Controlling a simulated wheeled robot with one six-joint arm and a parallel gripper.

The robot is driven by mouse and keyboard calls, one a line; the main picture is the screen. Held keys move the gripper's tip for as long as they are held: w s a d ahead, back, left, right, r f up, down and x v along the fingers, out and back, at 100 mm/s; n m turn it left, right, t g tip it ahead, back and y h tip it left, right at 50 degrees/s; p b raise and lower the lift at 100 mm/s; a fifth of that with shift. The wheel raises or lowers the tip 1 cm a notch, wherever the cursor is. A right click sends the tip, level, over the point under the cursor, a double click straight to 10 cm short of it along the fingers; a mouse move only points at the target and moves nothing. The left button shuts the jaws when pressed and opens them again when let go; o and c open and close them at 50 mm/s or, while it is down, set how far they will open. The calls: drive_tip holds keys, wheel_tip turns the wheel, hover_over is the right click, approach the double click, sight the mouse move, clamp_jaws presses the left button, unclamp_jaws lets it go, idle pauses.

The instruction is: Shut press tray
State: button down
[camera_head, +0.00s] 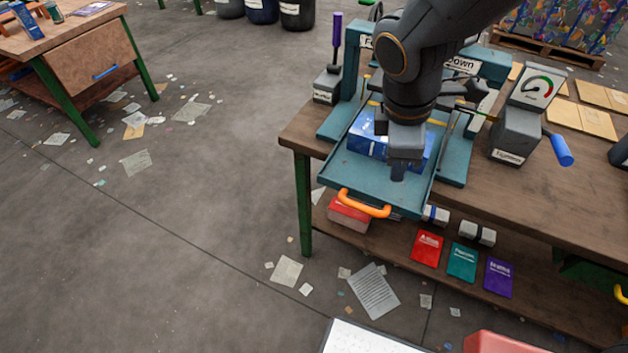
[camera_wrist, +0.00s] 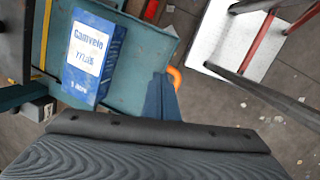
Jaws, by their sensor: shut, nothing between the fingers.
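The teal press tray (camera_head: 402,199) is pulled out toward the front of the workbench, with an orange handle (camera_head: 363,204) on its front edge. A blue box (camera_head: 362,138) lies in the tray, partly hidden by my arm; in the wrist view the blue box (camera_wrist: 94,57) shows white lettering. The teal press frame (camera_head: 455,152) stands behind and beside the tray. My gripper (camera_head: 398,174) is shut and empty, pointing down over the front part of the tray. In the wrist view its fingers (camera_wrist: 161,98) are near the orange handle (camera_wrist: 176,77). I cannot tell whether they touch the tray.
A gauge box (camera_head: 517,124) with a blue-gripped lever stands right of the press. A box with a purple-handled lever (camera_head: 336,45) stands left. Red, teal and purple booklets (camera_head: 462,262) lie on the lower shelf. Paper scraps litter the open floor at left.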

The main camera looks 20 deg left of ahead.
drive_tip(key=s+a+n+t+b, duration=0.1)
drive_tip(key=s+a+n, duration=0.3)
drive_tip(key=a+n, duration=0.4)
drive_tip(key=s+a+n+t+b, duration=0.1)
drive_tip(key=s+a+n, duration=0.4)
drive_tip(key=a+n, duration=0.3)
drive_tip(key=w+f, duration=0.8)
drive_tip(key=f, duration=0.1)
drive_tip(key=shift+f+m+y, duration=0.3)
drive_tip(key=shift+f+m, duration=0.1)
drive_tip(key=shift+a, duration=0.1)
